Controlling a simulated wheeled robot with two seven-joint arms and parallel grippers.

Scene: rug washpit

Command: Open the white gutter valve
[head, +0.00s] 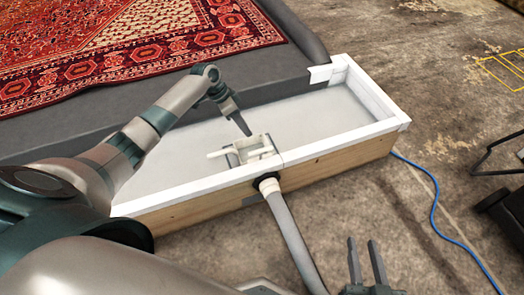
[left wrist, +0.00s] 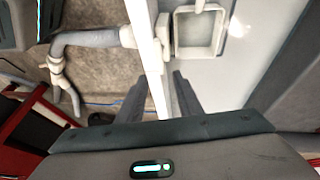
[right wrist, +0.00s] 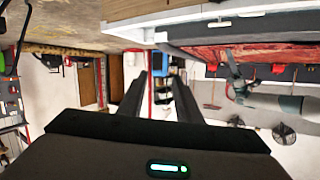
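The white gutter valve (head: 252,151) is a small boxy fitting with a short bar out to its left, set inside the long white gutter (head: 310,118) against its front wall. In the left wrist view the valve (left wrist: 197,35) is an open square frame near the top. My left gripper (head: 242,128) reaches down just above and behind the valve in the head view. Its fingers (left wrist: 160,88) are apart with nothing between them, short of the valve. My right gripper (head: 364,262) is open and empty, low in front of the gutter. I cannot tell the valve's exact position.
A grey hose (head: 287,232) runs from a dark collar on the gutter's wooden front toward me. A blue cable (head: 437,205) lies on the bare floor to the right. A red patterned rug (head: 130,45) lies behind the gutter on a grey surface.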

